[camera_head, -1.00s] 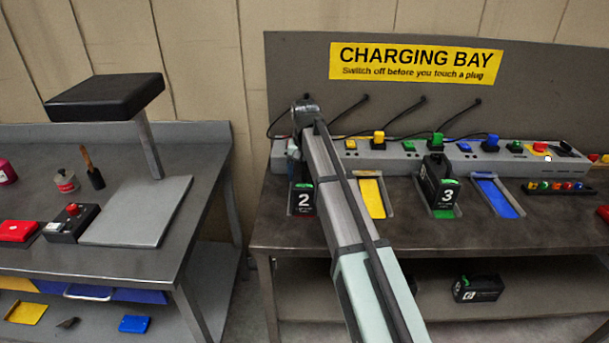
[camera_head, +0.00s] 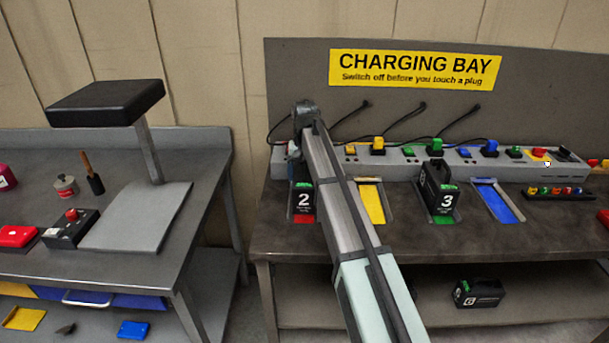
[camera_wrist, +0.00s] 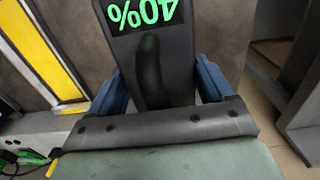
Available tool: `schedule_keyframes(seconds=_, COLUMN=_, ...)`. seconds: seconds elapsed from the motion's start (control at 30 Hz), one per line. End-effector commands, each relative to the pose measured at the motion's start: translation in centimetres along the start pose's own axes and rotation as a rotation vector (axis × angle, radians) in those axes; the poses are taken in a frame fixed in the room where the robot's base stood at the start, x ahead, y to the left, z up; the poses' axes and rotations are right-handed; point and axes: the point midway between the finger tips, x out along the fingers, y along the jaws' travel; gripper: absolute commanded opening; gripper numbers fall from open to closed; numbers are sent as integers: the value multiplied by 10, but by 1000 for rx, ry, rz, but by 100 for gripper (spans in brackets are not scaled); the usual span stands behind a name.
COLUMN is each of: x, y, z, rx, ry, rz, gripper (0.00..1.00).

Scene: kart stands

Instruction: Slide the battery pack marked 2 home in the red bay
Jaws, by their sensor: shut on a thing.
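The battery pack marked 2 (camera_head: 303,199) stands upright in the red bay (camera_head: 303,219) at the left end of the bench in the head view. A strip of the bay's red floor shows in front of it. In the wrist view the pack (camera_wrist: 150,60) shows a green 40% display, upside down. My gripper (camera_wrist: 168,85) has its blue fingers on either side of the pack's handle and is shut on it. In the head view my arm hides the gripper and the pack's rear.
Right of it are an empty yellow bay (camera_head: 371,203), the pack marked 3 (camera_head: 440,190) in the green bay (camera_head: 444,219), and an empty blue bay (camera_head: 497,203). A grey socket rail (camera_head: 400,168) runs behind. Another pack (camera_head: 478,292) lies on the lower shelf.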

Motion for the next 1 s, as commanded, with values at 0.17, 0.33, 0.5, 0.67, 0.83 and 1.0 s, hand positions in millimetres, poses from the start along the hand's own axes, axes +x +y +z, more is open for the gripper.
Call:
schedule_keyframes(seconds=0.17, x=-1, y=0, z=-6, rx=-1, ry=9, rz=0, gripper=0)
schedule_keyframes(seconds=0.33, x=-1, y=0, z=-6, rx=-1, ry=10, rz=0, gripper=87)
schedule_keyframes(seconds=0.5, x=0, y=0, z=-5, rx=-1, ry=7, rz=0, gripper=100)
schedule_keyframes(seconds=0.67, x=0, y=0, z=-4, rx=-1, ry=6, rz=0, gripper=100)
schedule_keyframes(seconds=0.83, x=-7, y=0, z=-4, rx=-1, ry=6, rz=0, gripper=100)
schedule_keyframes(seconds=1.0, x=-31, y=0, z=-5, rx=-1, ry=7, rz=0, gripper=100)
